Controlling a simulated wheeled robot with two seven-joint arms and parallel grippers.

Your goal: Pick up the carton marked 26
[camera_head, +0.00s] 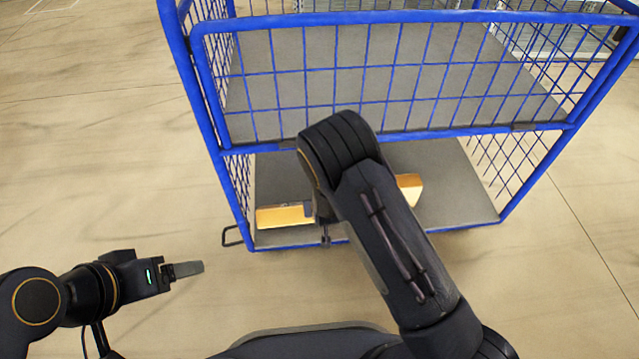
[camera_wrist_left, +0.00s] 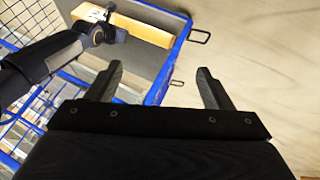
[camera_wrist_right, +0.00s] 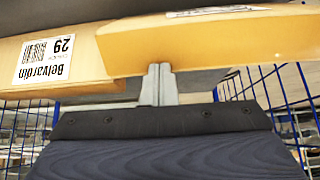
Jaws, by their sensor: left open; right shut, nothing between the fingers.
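Orange-yellow cartons lie on the lower deck of a blue cage trolley; one (camera_head: 285,216) shows left of my right arm, and an orange piece (camera_head: 409,188) shows right of it. In the right wrist view, a carton (camera_wrist_right: 85,55) bears a label that seems to read Belvardin 29. An orange surface (camera_wrist_right: 230,45) with a white label is to its right. I cannot make out a 26. My right gripper (camera_wrist_right: 160,84) is shut and empty, its tips close to the cartons; contact is unclear. My left gripper (camera_head: 187,269) is open and empty, outside the trolley.
The blue trolley (camera_head: 380,18) has mesh sides and a grey upper deck (camera_head: 400,60) above the lower deck (camera_head: 450,180). Its front bar runs above my right forearm's reach. The floor (camera_head: 90,150) left of the trolley is clear.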

